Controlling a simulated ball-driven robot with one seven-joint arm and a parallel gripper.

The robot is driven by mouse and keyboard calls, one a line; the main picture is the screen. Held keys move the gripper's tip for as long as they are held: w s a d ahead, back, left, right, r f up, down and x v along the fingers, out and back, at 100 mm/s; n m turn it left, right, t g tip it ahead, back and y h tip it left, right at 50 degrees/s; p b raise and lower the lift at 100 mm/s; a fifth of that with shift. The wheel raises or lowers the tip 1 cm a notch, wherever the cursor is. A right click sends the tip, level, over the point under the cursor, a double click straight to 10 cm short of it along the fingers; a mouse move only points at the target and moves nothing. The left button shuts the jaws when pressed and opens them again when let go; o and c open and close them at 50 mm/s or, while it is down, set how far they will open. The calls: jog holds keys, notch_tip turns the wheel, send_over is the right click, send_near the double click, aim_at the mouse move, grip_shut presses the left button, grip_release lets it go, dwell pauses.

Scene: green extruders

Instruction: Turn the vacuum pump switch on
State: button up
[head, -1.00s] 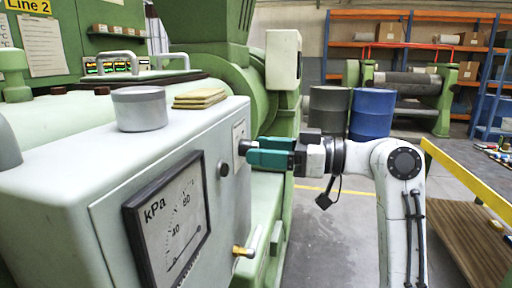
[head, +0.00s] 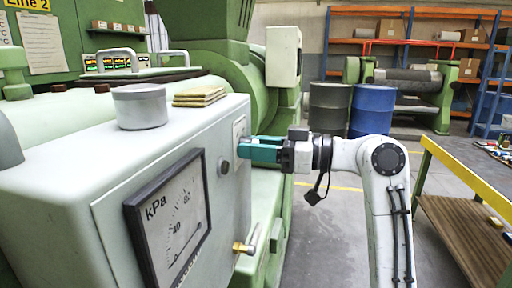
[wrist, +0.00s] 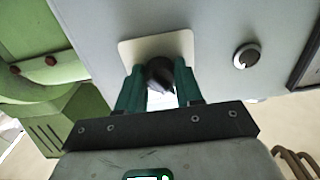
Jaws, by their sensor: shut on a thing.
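The vacuum pump cabinet (head: 100,170) is a pale grey box with a large kPa gauge (head: 172,222) on its front panel. The dark rotary switch knob (wrist: 160,74) sits on a light plate (wrist: 127,50) on that panel, seen in the wrist view. My gripper (wrist: 160,84) reaches the panel with its two green fingers on either side of the knob, shut on it. In the head view my gripper (head: 243,148) meets the panel edge-on from the right, and the fingers hide the knob there.
A round knob (head: 224,167) and a brass valve (head: 244,248) stick out of the panel near my gripper. A grey tin (head: 140,107) and tan pads (head: 199,96) lie on top of the cabinet. Barrels (head: 372,110) stand behind my arm. A yellow-edged table (head: 470,166) is at right.

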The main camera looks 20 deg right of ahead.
jog(key=shift+c, duration=0.9)
jog(key=shift+r+p, duration=0.1)
jog(key=shift+p, duration=0.2)
jog(key=shift+r+m+p, duration=0.1)
jog(key=shift+m+p, duration=0.9)
jog(key=shift+m, duration=0.1)
jog(key=m+p, duration=0.4)
jog(key=p, duration=0.1)
jog(key=shift+r, duration=0.1)
jog(key=m+p, duration=0.5)
jog(key=p, duration=0.1)
jog(key=shift+m, duration=0.3)
jog(key=shift+f+m+p, duration=0.2)
jog(key=shift+m+p, duration=0.9)
jog(key=shift+p, duration=0.2)
